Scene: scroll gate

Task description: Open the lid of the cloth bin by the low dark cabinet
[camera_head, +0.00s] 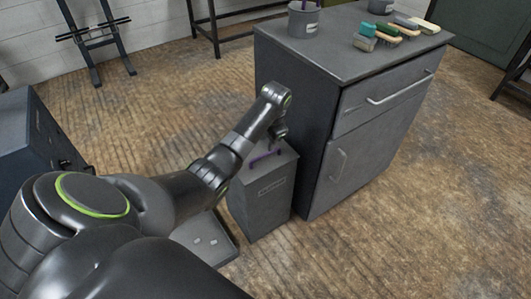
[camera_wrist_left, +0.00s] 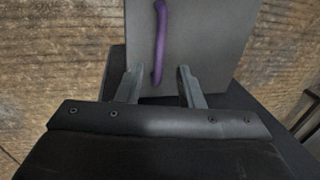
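The cloth bin (camera_head: 262,205) is a grey box standing on the floor against the left side of the low dark cabinet (camera_head: 345,110). Its lid (camera_head: 285,157) looks down on the box, partly hidden by my left arm. A purple handle (camera_head: 262,157) is on the lid; in the left wrist view the handle (camera_wrist_left: 160,42) runs upright on the grey lid (camera_wrist_left: 205,40). My left gripper (camera_wrist_left: 158,72) is open, with its fingers on either side of the handle's lower end and gaps showing beside it. I cannot tell any contact. My right gripper is not in view.
A grey bucket (camera_head: 304,20) and several brushes (camera_head: 384,32) sit on the cabinet top. A grey tray (camera_head: 228,240) lies on the floor left of the bin. A dark box (camera_head: 25,135) stands at left. The floor right of the cabinet is clear.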

